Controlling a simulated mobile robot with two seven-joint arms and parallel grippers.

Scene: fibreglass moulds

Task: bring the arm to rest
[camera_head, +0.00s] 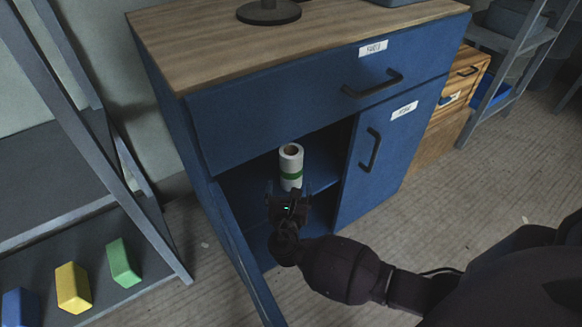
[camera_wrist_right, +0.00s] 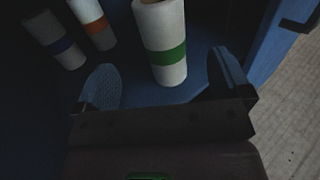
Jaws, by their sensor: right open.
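My right gripper (camera_head: 288,190) is at the open left compartment of the blue cabinet (camera_head: 270,95). In the right wrist view its two fingers (camera_wrist_right: 163,88) are spread apart with a clear gap. A white roll with a green band (camera_head: 291,165) stands upright on the cabinet shelf just beyond the fingers. In the right wrist view this roll (camera_wrist_right: 162,40) is ahead of the gap, and the fingers are not closed on it. My left gripper does not show in either view.
Inside the cabinet stand a roll with an orange band (camera_wrist_right: 93,22) and one with a purple band (camera_wrist_right: 55,40). The open cabinet door (camera_head: 238,250) is left of my right arm. A grey rack (camera_head: 60,215) holds green, yellow and blue blocks.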

